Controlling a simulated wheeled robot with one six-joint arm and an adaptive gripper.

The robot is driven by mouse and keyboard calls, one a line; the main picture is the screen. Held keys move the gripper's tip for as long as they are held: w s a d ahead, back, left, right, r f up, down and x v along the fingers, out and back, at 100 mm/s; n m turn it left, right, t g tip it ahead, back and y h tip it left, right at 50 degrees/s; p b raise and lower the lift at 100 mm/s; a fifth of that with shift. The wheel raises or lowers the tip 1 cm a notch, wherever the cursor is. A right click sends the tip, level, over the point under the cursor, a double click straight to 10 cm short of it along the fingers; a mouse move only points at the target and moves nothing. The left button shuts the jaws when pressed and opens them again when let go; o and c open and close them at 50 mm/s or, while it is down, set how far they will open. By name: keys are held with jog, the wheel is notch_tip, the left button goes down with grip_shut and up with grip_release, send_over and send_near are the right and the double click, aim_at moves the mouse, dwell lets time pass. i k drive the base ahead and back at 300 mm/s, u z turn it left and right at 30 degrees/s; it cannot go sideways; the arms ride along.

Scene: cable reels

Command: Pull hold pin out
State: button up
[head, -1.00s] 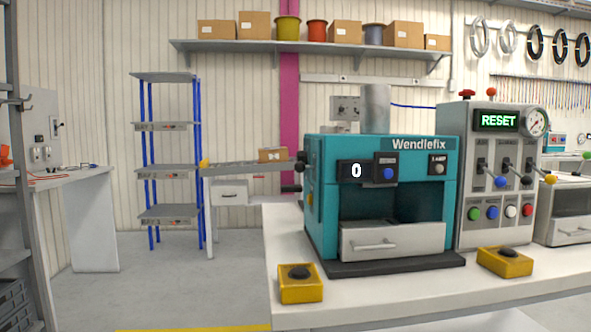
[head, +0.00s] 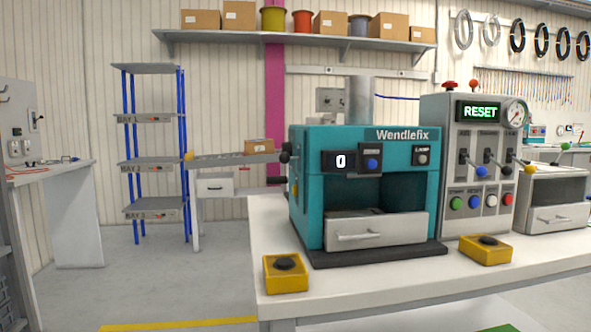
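A teal machine marked Wendlefix (head: 312,185) stands on a black base on the white bench. It has a counter display (head: 341,161) reading 0, a blue button (head: 372,163), a lamp button (head: 422,158) and a grey front drawer (head: 376,231). Dark round knobs (head: 285,157) stick out at its left side, and a small yellow part (head: 294,188) sits below them. I cannot tell which part is the hold pin. A grey control panel (head: 470,140) beside the machine shows RESET, with levers and coloured buttons. My gripper is not in view.
Two yellow boxes with black buttons, one at the left (head: 286,274) and one at the right (head: 485,250), sit on the bench front (head: 400,289). A blue-post rack (head: 149,160) and a side table (head: 60,168) stand left. Grey floor (head: 170,285) before the rack is clear.

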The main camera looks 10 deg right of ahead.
aim_at(284, 158)
jog(key=k, duration=1.15)
jog(key=u, duration=0.8)
jog(key=i, duration=1.85)
jog(key=z, duration=0.85)
